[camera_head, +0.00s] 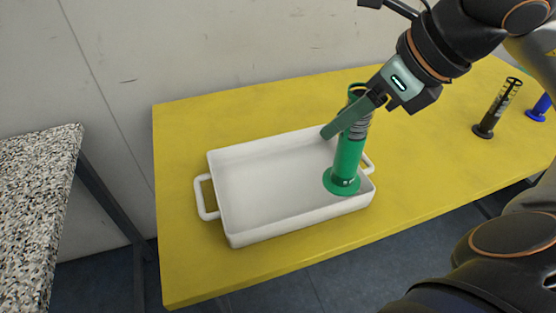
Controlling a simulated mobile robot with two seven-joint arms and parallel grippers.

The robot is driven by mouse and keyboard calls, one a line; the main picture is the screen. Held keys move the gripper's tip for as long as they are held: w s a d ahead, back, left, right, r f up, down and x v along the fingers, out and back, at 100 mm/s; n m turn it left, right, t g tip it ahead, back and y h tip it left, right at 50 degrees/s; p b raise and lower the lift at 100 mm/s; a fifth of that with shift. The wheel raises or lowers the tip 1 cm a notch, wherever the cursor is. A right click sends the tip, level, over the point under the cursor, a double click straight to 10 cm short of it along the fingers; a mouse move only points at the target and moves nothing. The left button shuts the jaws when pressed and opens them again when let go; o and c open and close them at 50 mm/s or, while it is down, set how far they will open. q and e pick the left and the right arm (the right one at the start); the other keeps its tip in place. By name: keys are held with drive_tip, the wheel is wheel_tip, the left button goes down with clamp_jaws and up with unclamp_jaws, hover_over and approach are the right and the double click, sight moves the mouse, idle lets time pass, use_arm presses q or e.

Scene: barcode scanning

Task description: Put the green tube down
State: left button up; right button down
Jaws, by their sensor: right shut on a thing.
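The green tube (347,158) is a tall cylinder with a round foot. It stands about upright at the right end of a white tray (228,201). The tube's foot is over the tray floor; I cannot tell whether it touches it. My right gripper (347,122) comes in from the upper right and is shut on the upper part of the green tube. Its fingers hide part of the tube there. My left gripper is not in view.
The tray sits on a yellow table (190,262) against a pale wall. A black tube (497,108) and a blue tube (541,106) stand at the table's right. A speckled counter (38,190) is at the left. The tray's left part is empty.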

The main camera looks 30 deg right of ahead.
use_arm(q)
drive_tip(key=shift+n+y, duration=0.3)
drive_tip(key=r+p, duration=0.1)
drive_tip(key=p, duration=0.1)
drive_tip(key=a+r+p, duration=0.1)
drive_tip(key=p, duration=0.1)
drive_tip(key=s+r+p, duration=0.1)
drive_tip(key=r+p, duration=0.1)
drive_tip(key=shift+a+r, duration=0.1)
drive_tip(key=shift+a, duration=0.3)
use_arm(e)
drive_tip(key=w+a+f, duration=0.2)
drive_tip(key=w+f, duration=1)
drive_tip(key=shift+w+f, duration=0.2)
drive_tip(key=shift+w, duration=0.05)
drive_tip(key=shift+f, duration=0.1)
